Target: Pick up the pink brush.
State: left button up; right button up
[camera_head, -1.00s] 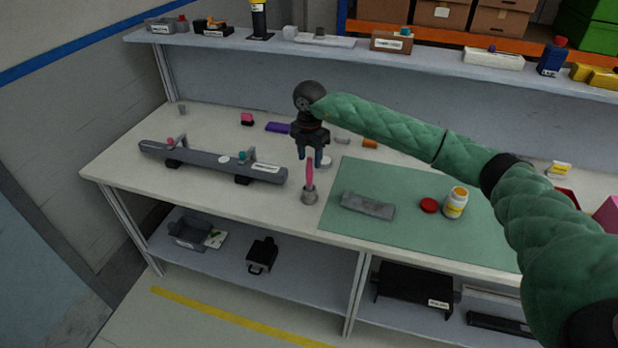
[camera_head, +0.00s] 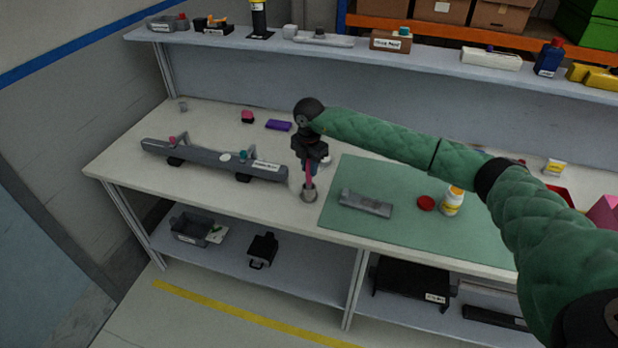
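The pink brush (camera_head: 309,172) stands upright in a small grey holder (camera_head: 309,194) on the white bench, just left of the green mat. My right gripper (camera_head: 310,170) points down over the brush from above, with its fingers level with the brush's upper part. The fingers look dark and overlap in this view, so whether they are apart or closed on the brush cannot be told. My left gripper is not in view.
A grey bar fixture (camera_head: 210,159) lies left of the brush. The green mat (camera_head: 400,235) holds a grey block (camera_head: 366,204), a red lid (camera_head: 426,203) and a white and yellow bottle (camera_head: 452,200). A purple block (camera_head: 278,125) lies behind.

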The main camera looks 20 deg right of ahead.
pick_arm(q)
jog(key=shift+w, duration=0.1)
pick_arm(e)
grip_shut()
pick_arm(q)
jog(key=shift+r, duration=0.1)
pick_arm(e)
jog(key=shift+r, duration=0.1)
